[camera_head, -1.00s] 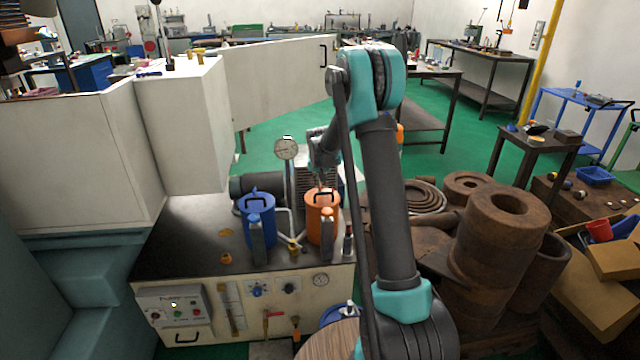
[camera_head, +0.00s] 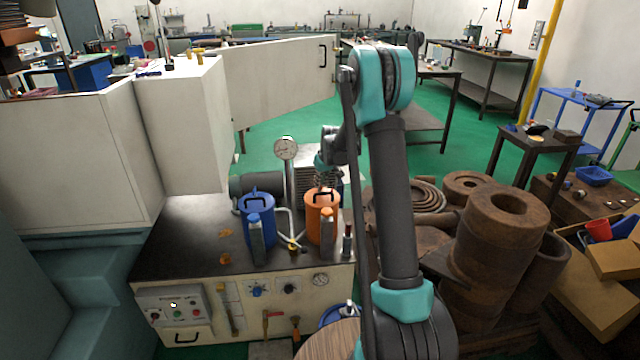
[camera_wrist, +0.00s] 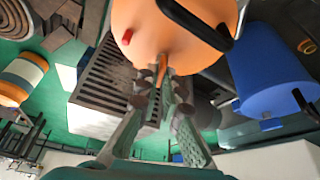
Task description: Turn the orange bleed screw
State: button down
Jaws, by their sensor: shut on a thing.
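The orange canister (camera_head: 322,219) stands on the dark bench top and has a black handle. In the wrist view its orange top (camera_wrist: 170,30) fills the upper middle, with a small red knob (camera_wrist: 127,37) on it. The thin orange bleed screw (camera_wrist: 163,61) sticks out of that surface. My gripper (camera_wrist: 161,80) is shut on the screw's end, which the fingertips partly hide. In the head view my gripper (camera_head: 326,182) is just above and behind the canister's top; the screw cannot be made out there.
A blue canister (camera_head: 257,218) stands left of the orange one. A dial gauge (camera_head: 286,149) on a post rises behind them. A ribbed grey block (camera_head: 309,160) is close behind my gripper. Rusty cylinders (camera_head: 500,235) fill the floor at right.

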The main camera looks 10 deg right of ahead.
jog(key=n, duration=0.2)
jog(key=n+y, duration=0.1)
jog(key=n, duration=0.1)
jog(key=shift+w+d+n+g+y, duration=0.1)
jog(key=shift+d+n+g+y, duration=0.1)
jog(key=shift+n+g+y, duration=0.15)
jog(key=n, duration=0.2)
jog(key=n+g+y, duration=0.1)
jog(key=n, duration=0.1)
jog(key=shift+g, duration=0.25)
jog(key=shift+n, duration=0.25)
jog(key=c, duration=1.7)
grip_release()
jog(key=v, duration=1.2)
